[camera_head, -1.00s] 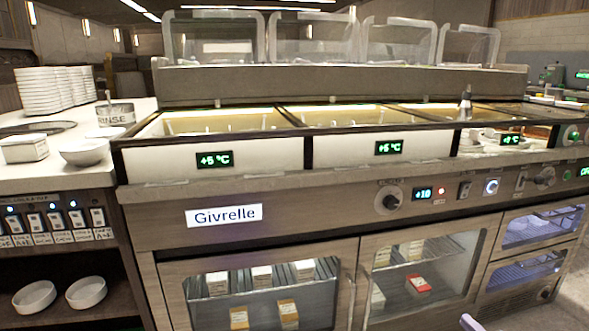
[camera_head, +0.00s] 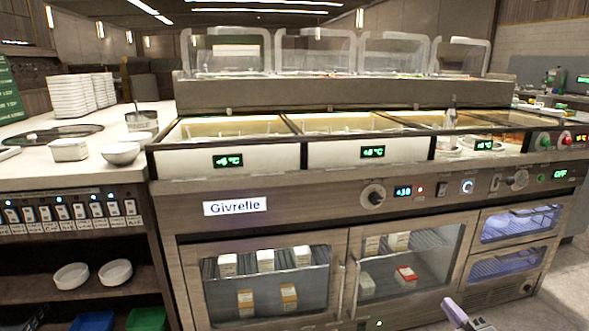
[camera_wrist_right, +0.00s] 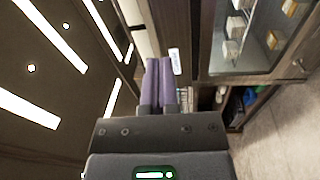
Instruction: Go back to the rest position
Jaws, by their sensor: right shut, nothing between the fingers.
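My right gripper (camera_wrist_right: 158,85) shows in the right wrist view with its two purple fingers side by side, closed with nothing between them. In the head view only a small part of my right gripper (camera_head: 455,310) shows at the bottom edge, right of centre, in front of the lower cabinet doors. It touches nothing that I can see. My left gripper is not in the head view.
The Givrelle counter (camera_head: 320,195) with cooled wells stands ahead, glass-doored cabinets below. Open floor (camera_head: 565,280) shows at lower right.

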